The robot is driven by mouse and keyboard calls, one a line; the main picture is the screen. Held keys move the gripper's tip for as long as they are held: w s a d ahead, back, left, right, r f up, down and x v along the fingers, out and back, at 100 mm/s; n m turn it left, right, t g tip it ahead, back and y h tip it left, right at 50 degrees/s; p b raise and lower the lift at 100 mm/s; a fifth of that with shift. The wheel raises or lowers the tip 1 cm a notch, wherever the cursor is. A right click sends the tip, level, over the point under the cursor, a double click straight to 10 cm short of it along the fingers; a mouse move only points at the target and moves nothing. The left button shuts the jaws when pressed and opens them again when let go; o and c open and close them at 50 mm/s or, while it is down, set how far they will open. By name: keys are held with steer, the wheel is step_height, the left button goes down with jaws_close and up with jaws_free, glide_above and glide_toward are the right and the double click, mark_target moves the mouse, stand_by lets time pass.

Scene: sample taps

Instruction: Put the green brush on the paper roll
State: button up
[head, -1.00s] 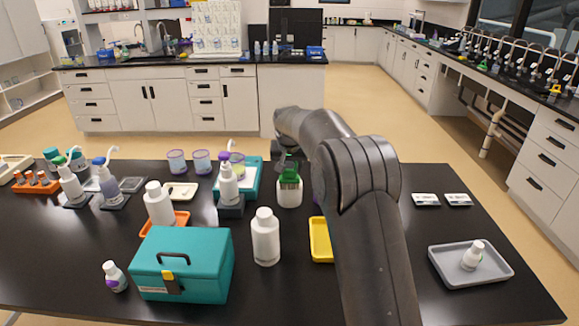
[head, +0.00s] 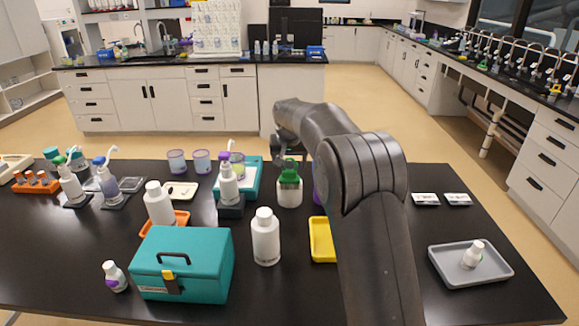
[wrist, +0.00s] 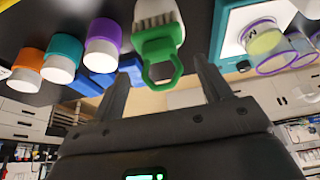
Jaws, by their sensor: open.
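The green brush (head: 290,175) has a loop handle and pale bristles. It stands with its loop upward at the white paper roll (head: 289,194), against or on its top; I cannot tell exactly how it rests. In the wrist view, the brush (wrist: 160,46) shows its green loop towards me and its bristles beside the white roll (wrist: 152,10). My gripper (wrist: 162,68) is open, its two fingers spread on either side of the loop and apart from it.
A white pump bottle (head: 228,185) stands just left of the roll. A yellow tray (head: 321,240) and a white bottle (head: 265,238) are nearer. Orange, teal and purple capped bottles (wrist: 62,58) stand beside the roll in the wrist view.

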steer(key=v, duration=1)
steer(key=s+d+r, duration=0.3)
steer(key=s+d, duration=0.3)
steer(key=s, duration=0.5)
steer(key=s+d+r, duration=0.3)
steer(key=s+d, duration=0.3)
steer(key=s, duration=0.4)
steer(key=s+d+f, duration=0.1)
steer(key=s+f, duration=0.2)
steer(key=s, duration=0.5)
steer(key=s+d+f, duration=0.2)
steer(key=s+f, duration=0.1)
steer(key=s, duration=0.5)
steer(key=s+d+f+t, duration=0.1)
steer(key=s+d+f, duration=0.1)
steer(key=s, duration=0.6)
steer(key=shift+f, duration=0.5)
